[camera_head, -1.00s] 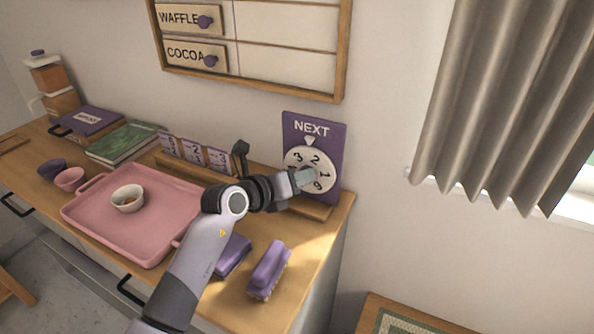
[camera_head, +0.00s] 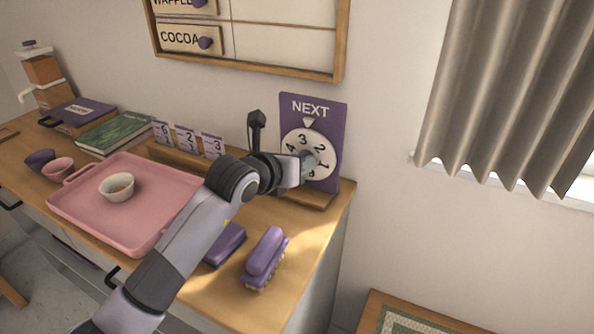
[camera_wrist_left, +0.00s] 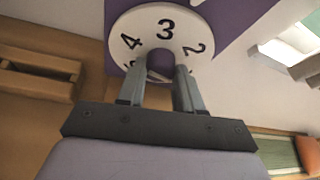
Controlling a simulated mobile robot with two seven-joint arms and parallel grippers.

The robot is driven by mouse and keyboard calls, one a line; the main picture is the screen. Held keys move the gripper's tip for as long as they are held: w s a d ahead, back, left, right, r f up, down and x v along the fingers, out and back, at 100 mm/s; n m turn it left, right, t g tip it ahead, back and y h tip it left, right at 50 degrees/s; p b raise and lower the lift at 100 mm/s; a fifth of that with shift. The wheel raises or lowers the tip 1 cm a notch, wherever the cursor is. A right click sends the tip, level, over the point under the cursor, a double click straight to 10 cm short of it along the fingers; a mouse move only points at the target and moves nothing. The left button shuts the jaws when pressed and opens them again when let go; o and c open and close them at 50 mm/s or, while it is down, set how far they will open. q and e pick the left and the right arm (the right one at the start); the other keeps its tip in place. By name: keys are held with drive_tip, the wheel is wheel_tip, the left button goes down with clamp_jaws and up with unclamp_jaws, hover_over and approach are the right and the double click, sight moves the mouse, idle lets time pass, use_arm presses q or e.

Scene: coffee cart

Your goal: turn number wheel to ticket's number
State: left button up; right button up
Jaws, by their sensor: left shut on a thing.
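The white number wheel (camera_head: 321,163) is mounted on a purple board marked NEXT, under a small white pointer (camera_head: 308,122). In the head view the 3 is closest to the pointer, slightly left of it, with the 2 to its right. The wheel also shows in the left wrist view (camera_wrist_left: 150,20), with 4, 3 and 2 readable. My left gripper (camera_head: 306,168) is shut at the wheel's middle, on its knob; the fingers hide the knob and lower numbers. Number tickets (camera_head: 186,139) stand in a wooden rack; the right one reads 3. My right gripper is not in view.
A pink tray (camera_head: 75,205) with a white bowl (camera_head: 116,187) is on the counter at left. A purple brush (camera_head: 265,252) and another purple item (camera_head: 226,243) lie near the front right. A menu board hangs above.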

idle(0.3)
use_arm(q)
drive_tip(key=o, duration=1)
drive_tip(key=shift+s, duration=0.1)
drive_tip(key=shift+b+v, duration=0.45)
drive_tip(key=shift+v, duration=3.05)
drive_tip(key=shift+o, duration=0.2)
